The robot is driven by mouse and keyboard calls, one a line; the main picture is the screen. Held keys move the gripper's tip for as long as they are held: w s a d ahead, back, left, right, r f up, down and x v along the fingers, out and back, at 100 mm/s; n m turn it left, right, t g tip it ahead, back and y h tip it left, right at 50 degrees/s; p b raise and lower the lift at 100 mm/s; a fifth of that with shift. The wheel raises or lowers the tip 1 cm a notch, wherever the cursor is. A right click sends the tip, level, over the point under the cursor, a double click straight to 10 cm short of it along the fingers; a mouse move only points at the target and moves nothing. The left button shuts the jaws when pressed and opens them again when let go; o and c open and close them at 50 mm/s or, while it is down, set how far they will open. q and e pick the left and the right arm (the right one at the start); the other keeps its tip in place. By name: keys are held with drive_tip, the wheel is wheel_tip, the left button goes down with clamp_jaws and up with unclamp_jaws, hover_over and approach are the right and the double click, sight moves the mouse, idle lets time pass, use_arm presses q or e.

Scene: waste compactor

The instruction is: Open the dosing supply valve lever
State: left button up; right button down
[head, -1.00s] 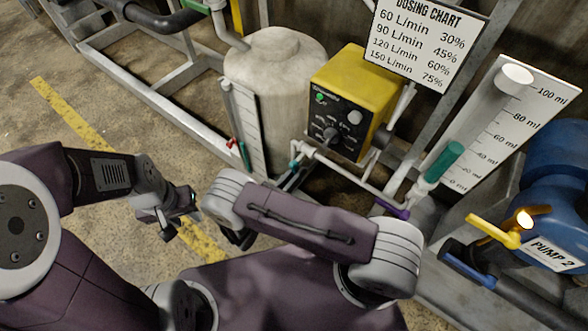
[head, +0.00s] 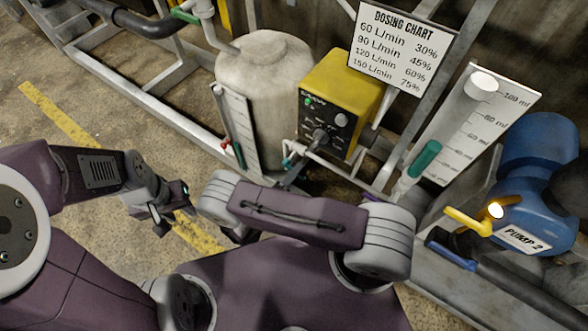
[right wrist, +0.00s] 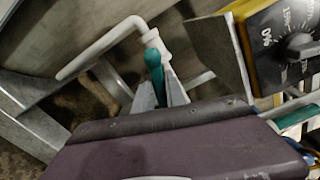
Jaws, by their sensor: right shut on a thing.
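A teal lever (right wrist: 154,68) on a white pipe fitting shows in the right wrist view, between the two grey fingers of my right gripper (right wrist: 160,90). The gripper is shut on it. In the head view a small part of the teal lever (head: 287,163) shows low beside the white tank, and my forearm hides most of the right gripper. My left gripper (head: 173,213) is open and empty over the floor at the left, well away from the lever.
The white tank (head: 265,95) and yellow dosing pump (head: 342,90) stand behind the lever. A level tube with a green-handled valve (head: 425,158), a yellow lever (head: 468,221) and blue Pump 2 (head: 535,200) are to the right. Grey frame rails surround them. The floor at left is clear.

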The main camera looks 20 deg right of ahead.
use_arm(q)
drive_tip(key=shift+r+p, duration=0.45)
drive_tip(key=shift+r, duration=0.15)
use_arm(e)
drive_tip(key=shift+r+n, duration=0.3)
drive_tip(key=shift+n, duration=0.6)
drive_tip(key=shift+r+n, duration=0.3)
drive_tip(key=shift+n, duration=0.6)
drive_tip(key=c, duration=1.4)
unclamp_jaws()
use_arm(q)
drive_tip(key=shift+a+r, duration=0.1)
use_arm(e)
drive_tip(key=shift+s, duration=0.15)
